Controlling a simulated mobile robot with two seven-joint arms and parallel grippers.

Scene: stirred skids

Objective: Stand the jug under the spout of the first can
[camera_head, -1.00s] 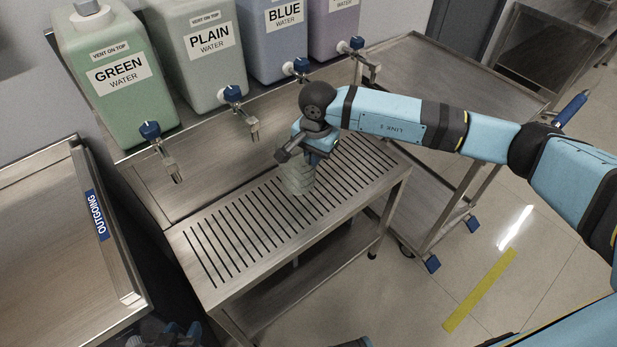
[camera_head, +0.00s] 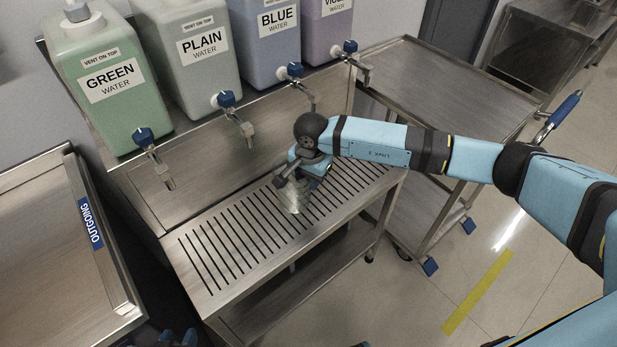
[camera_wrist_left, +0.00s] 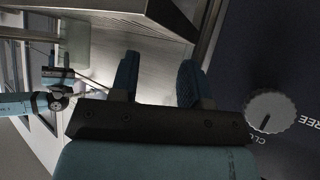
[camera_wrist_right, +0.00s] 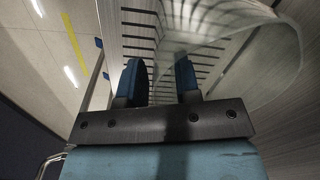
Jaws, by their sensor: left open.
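The clear jug (camera_head: 293,197) is on or just above the slotted drip tray, below my right gripper (camera_head: 303,178). My right gripper appears shut on the jug; the jug also shows in the right wrist view (camera_wrist_right: 245,45), beside and behind the fingers. The handle between the fingers is hard to make out. The first can is the green can (camera_head: 100,85) labelled GREEN WATER, at the far left. Its spout (camera_head: 166,178) has a blue tap and overhangs the tray's left end. The jug is well right of it. My left gripper (camera_head: 178,338) is open and empty at the bottom edge; its fingers show in the left wrist view (camera_wrist_left: 158,80).
The plain (camera_head: 190,60), blue (camera_head: 265,45) and violet (camera_head: 328,30) cans stand in a row, each with a spout. The slotted tray (camera_head: 215,245) is clear left of the jug. An OUTGOING table (camera_head: 50,260) stands left, a trolley (camera_head: 430,85) right. A grey dial (camera_wrist_left: 271,112) shows near my left wrist.

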